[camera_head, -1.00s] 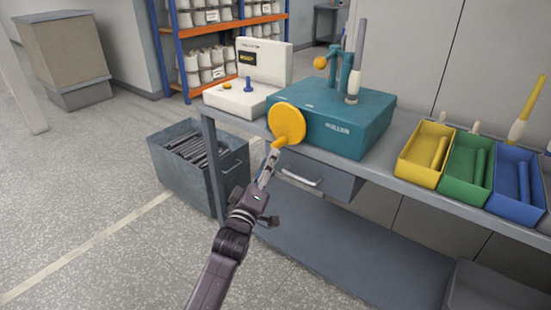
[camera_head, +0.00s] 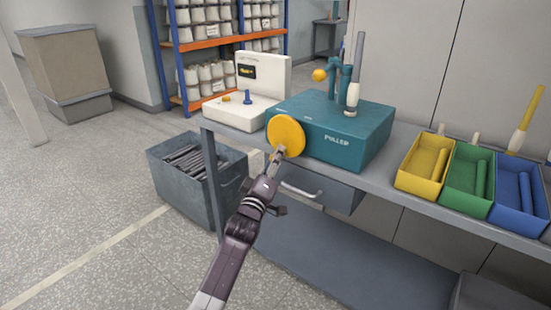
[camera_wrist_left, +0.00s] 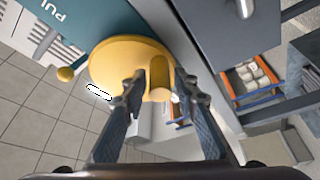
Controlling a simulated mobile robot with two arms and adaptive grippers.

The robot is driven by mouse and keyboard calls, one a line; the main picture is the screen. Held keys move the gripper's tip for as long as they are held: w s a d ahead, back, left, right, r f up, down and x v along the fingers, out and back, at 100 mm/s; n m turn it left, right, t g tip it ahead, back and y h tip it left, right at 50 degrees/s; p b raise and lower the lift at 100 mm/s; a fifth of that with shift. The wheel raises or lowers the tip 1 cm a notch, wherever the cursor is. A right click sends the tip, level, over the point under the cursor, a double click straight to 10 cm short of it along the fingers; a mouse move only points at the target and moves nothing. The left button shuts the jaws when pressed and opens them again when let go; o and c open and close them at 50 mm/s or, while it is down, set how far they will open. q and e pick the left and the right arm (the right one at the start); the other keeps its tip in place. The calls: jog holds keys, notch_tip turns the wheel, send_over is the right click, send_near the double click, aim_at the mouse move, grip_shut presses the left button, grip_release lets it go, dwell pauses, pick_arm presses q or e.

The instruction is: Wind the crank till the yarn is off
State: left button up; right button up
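The teal puller box (camera_head: 345,135) stands on the bench with a round yellow crank disc (camera_head: 287,132) on its left side. The fingers partly hide the handle. On top of the box, a grey tube (camera_head: 360,55) stands upright with a short cream yarn band (camera_head: 352,96) low on it. Beside it is a teal post (camera_head: 345,78) with an orange ball (camera_head: 319,75). My right gripper is not in view.
A white unit with a small display (camera_head: 263,72) stands left of the box. Yellow (camera_head: 414,183), green (camera_head: 462,200) and blue (camera_head: 510,214) trays line the right of the bench. A grey bin of dark tubes (camera_head: 168,185) stands on the floor, left of the bench.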

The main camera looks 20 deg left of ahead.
pick_arm(q)
grip_shut()
jog(key=shift+a+f+m, duration=0.1)
jog(key=shift+a+m, duration=0.05)
jog(key=shift+m, duration=0.15)
